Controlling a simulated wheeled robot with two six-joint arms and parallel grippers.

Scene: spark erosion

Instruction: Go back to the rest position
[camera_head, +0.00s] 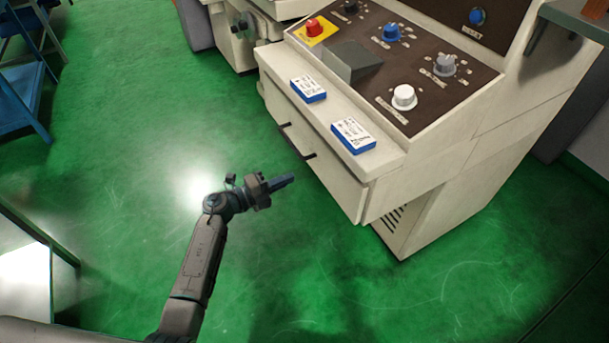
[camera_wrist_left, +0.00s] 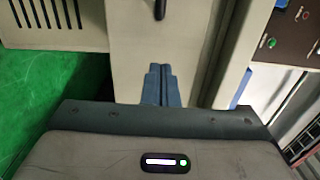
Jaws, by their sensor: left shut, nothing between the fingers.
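My left gripper (camera_head: 284,182) is in the middle of the head view, in front of the cream machine's drawer and above the green floor. Its fingers are shut, with nothing between them. In the left wrist view the shut fingers (camera_wrist_left: 160,84) point at the cream front of the machine. I cannot tell the exact gap to it. My right gripper is not in either view.
A cream control console (camera_head: 445,160) stands right of the gripper, with a drawer handle (camera_head: 297,141) facing it. Two blue-and-white boxes (camera_head: 309,89) (camera_head: 353,136) lie on its ledge. A blue rack (camera_head: 25,100) stands at left. The green floor (camera_head: 130,150) between is clear.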

